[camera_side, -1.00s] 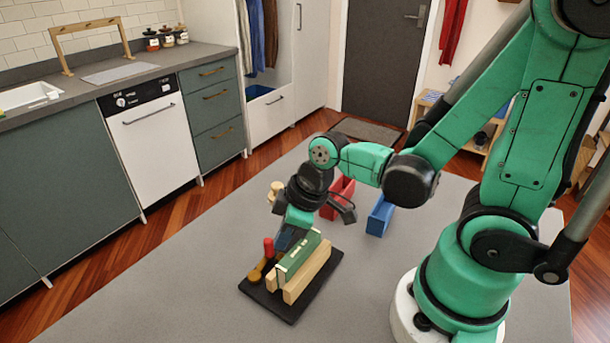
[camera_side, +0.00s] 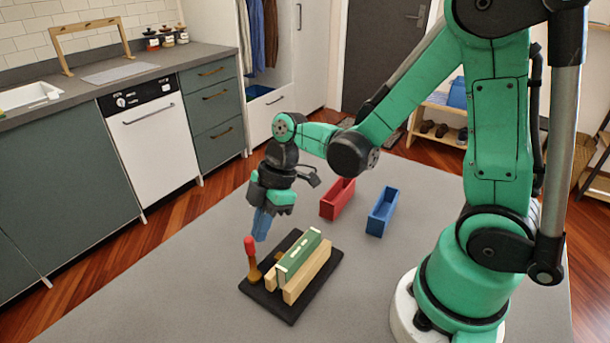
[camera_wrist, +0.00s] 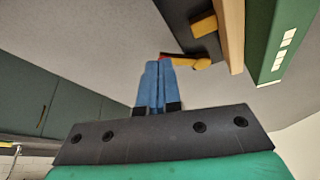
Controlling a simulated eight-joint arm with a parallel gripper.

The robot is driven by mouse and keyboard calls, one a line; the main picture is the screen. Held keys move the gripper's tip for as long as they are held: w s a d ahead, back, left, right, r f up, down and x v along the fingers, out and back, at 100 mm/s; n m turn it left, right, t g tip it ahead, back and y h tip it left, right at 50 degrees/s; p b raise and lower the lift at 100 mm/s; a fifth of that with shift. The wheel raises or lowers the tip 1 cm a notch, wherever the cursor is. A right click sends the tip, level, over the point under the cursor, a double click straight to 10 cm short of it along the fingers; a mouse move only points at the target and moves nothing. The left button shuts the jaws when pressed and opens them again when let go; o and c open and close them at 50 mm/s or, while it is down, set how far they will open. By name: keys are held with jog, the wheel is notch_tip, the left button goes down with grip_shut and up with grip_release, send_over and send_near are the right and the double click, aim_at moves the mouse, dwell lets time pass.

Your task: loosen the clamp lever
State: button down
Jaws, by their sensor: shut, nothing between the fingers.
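The clamp lever has a red handle (camera_side: 249,246) that stands upright on a brownish-yellow base (camera_side: 254,273), at the left side of a black board (camera_side: 285,306). A green block with white marks (camera_side: 300,254) stands between pale wooden jaws (camera_side: 311,274) on the board. My gripper (camera_side: 261,228) has blue fingers, shut and empty, pointing down just above and right of the red handle, apart from it in the side view. In the wrist view the shut fingertips (camera_wrist: 158,68) overlap the brownish-yellow lever part (camera_wrist: 190,61); most of the red is hidden, and I cannot tell whether they touch.
A red open bin (camera_side: 338,199) and a blue open bin (camera_side: 382,212) stand on the grey table (camera_side: 180,285) behind the board. The table to the left and front of the board is clear.

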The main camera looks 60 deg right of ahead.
jog(key=n, duration=0.1)
jog(key=w+a+n+g, duration=0.1)
jog(key=n, duration=0.1)
jog(key=w+n, duration=0.1)
jog(key=shift+a+n+g, duration=0.3)
jog(key=shift+g, duration=0.1)
jog(key=shift+w+a, duration=0.3)
jog(key=shift+a, duration=0.35)
jog(key=shift+r, duration=0.1)
jog(key=v, duration=0.9)
jog(key=shift+w+r, duration=0.35)
jog(key=shift+w, duration=0.05)
jog(key=s+d+m+t+h, duration=0.3)
jog(key=s+m+t, duration=0.3)
jog(key=m, duration=1.2)
jog(key=shift+s+d+m+t+h, duration=0.3)
jog(key=shift+s+d+t+h, duration=0.1)
jog(key=shift+t+h, duration=0.25)
